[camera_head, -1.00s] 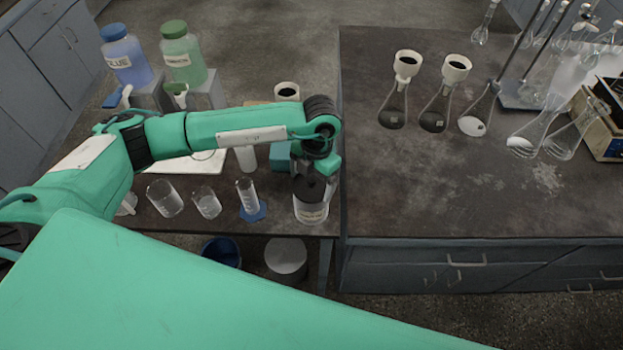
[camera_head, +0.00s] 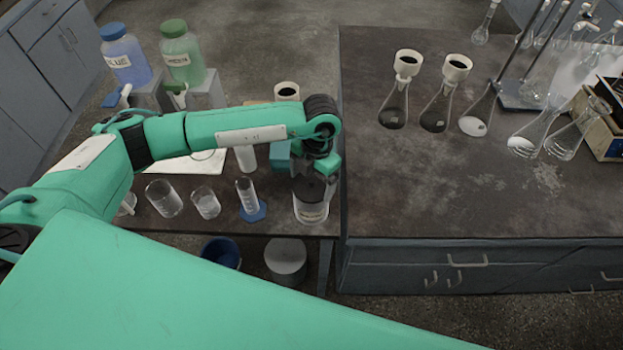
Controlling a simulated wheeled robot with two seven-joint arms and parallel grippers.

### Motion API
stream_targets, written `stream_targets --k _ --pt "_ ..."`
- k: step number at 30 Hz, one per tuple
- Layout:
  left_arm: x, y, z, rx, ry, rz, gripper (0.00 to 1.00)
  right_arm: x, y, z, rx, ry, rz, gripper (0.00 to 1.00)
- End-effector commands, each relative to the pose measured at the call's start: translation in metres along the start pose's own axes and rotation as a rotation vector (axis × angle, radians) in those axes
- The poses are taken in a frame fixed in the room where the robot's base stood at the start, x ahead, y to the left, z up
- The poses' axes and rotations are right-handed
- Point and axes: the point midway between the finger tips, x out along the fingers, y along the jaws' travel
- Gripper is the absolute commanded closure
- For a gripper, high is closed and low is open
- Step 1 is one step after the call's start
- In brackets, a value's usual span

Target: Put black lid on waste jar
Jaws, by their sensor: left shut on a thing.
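The waste jar (camera_head: 311,212) stands upright near the front right corner of the left table, with a pale label on its side. The black lid (camera_head: 309,188) is at the jar's mouth, under my left gripper. My left gripper (camera_head: 316,178) points down over the jar and is shut on the lid. The fingers are dark and small, and partly hidden by the wrist. I cannot tell whether the lid is fully seated on the rim. My right gripper is not in view.
Beakers (camera_head: 164,198) and a graduated cylinder (camera_head: 248,196) stand left of the jar. A teal box (camera_head: 281,155) is behind it. Blue (camera_head: 124,55) and green (camera_head: 183,52) bottles stand at the back left. The right bench (camera_head: 450,200) is clear in front of its flasks.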

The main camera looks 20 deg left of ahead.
Motion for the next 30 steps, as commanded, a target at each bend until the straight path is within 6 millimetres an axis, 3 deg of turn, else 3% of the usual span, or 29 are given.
stream_targets --k 14,15,17,30 --pt "0.0 0.0001 0.0 0.0 0.0 0.0 0.34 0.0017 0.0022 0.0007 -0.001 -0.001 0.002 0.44" --pt "0.0 0.0001 0.0 0.0 0.0 0.0 0.08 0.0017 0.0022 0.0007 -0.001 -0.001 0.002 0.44" --pt "0.0001 0.0001 0.0 0.0 0.0 0.0 0.0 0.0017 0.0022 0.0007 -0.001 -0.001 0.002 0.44" --pt "-0.009 0.0002 -0.0011 0.0 -0.001 0.0 0.0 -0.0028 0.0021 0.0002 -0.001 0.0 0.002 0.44"
